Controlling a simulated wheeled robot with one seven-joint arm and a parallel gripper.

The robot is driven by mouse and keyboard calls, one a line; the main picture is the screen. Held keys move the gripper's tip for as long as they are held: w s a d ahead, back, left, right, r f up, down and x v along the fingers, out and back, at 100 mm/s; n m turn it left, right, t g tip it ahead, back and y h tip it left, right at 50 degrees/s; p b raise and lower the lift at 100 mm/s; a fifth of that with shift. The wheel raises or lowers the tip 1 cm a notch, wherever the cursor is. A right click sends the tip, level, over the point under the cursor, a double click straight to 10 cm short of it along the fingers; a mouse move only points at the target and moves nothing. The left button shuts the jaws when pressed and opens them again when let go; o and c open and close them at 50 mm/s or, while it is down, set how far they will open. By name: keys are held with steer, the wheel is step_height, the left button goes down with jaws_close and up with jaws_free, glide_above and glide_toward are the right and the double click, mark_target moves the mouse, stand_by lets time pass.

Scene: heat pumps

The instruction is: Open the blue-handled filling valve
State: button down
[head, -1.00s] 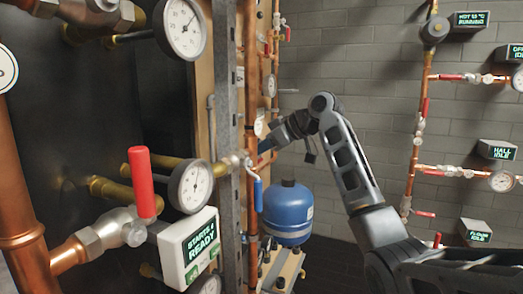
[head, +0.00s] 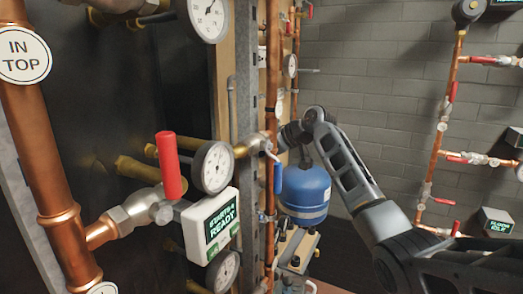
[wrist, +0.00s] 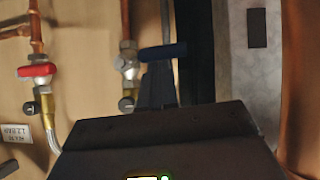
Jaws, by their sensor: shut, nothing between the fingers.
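In the wrist view a dark blue lever handle (wrist: 163,52) lies crosswise on a metal valve body (wrist: 127,66) under a copper pipe. My gripper (wrist: 158,70) is shut and empty, its fingers pointing at the handle's underside. I cannot tell whether they touch it. In the head view my gripper (head: 284,137) is at the wooden panel, its fingertips hidden behind the copper pipe and metal post. A blue lever (head: 278,177) hangs down from a nearer brass valve there. I cannot tell whether it is the same handle.
A red-handled valve (wrist: 37,71) sits left of the blue one in the wrist view. In the head view a blue tank (head: 304,193) stands below my arm. Gauges, a red lever (head: 168,165) and pipes crowd the left. Open floor lies right of the tank.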

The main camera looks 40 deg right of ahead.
steer(key=shift+s+a+f+b, duration=0.1)
steer(key=shift+a+f+b, duration=0.1)
steer(key=shift+f, duration=0.25)
steer(key=shift+a+f+b, duration=0.15)
steer(key=shift+f+b, duration=0.05)
steer(key=shift+f, duration=0.25)
steer(key=v, duration=0.8)
steer(key=shift+b, duration=0.4)
steer(key=shift+d, duration=0.1)
